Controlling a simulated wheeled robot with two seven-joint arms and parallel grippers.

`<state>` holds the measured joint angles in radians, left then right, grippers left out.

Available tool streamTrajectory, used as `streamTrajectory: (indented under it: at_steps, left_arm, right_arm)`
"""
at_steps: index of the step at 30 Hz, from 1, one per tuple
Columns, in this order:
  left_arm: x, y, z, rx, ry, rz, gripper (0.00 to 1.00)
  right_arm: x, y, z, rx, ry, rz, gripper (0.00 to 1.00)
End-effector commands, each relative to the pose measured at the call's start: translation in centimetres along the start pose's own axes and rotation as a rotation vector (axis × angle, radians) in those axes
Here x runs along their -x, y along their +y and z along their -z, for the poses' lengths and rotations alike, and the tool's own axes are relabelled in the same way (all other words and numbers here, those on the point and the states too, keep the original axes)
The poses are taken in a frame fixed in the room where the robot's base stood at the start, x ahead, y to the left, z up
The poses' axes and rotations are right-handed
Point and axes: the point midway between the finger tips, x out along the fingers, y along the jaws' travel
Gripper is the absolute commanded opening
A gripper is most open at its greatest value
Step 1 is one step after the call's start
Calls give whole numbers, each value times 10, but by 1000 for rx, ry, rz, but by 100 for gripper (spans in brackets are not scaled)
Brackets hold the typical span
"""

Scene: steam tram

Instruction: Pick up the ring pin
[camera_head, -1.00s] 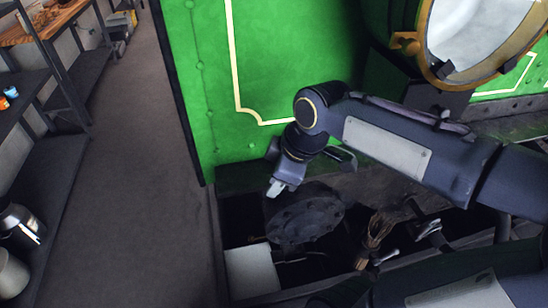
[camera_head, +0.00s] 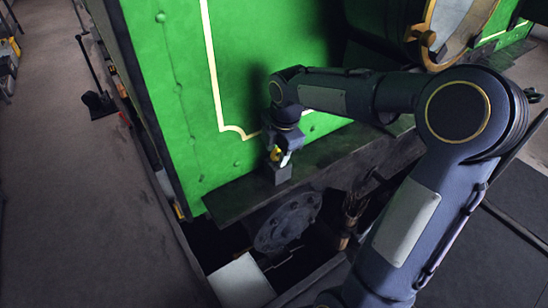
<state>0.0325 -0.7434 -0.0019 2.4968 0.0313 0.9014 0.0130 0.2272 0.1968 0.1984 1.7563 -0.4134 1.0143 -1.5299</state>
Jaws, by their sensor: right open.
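My right gripper (camera_head: 282,157) points down over the dark ledge at the foot of the green panel. It is open. A small yellow piece (camera_head: 275,154) shows at its fingers; it may be the ring pin, but its shape is too small and too covered to tell. A small grey block (camera_head: 279,174) stands on the ledge right under the fingertips. I cannot tell whether the fingers touch the yellow piece or the block. My left gripper is out of view.
The green panel (camera_head: 165,75) rises close behind the gripper. Below the dark ledge (camera_head: 235,199) are a round bolted disc (camera_head: 288,222) and a white block (camera_head: 240,283). A brass-rimmed round window (camera_head: 452,35) is at upper right. The floor at left is mostly clear.

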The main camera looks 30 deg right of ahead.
Motion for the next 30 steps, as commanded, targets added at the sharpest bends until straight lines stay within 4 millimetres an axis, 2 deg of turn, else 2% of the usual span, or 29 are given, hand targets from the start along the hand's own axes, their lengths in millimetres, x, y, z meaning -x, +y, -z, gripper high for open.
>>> streamTrajectory:
  at_steps: [8, 18, 30]
  left_arm:
    - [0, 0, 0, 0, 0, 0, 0]
    - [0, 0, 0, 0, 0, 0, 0]
    - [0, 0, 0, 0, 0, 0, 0]
  right_arm:
    - [-4, 0, 0, -1, 0, -2, 42]
    - [-4, 0, 0, 0, 0, -2, 0]
    - [0, 2, 0, 0, 0, -6, 0]
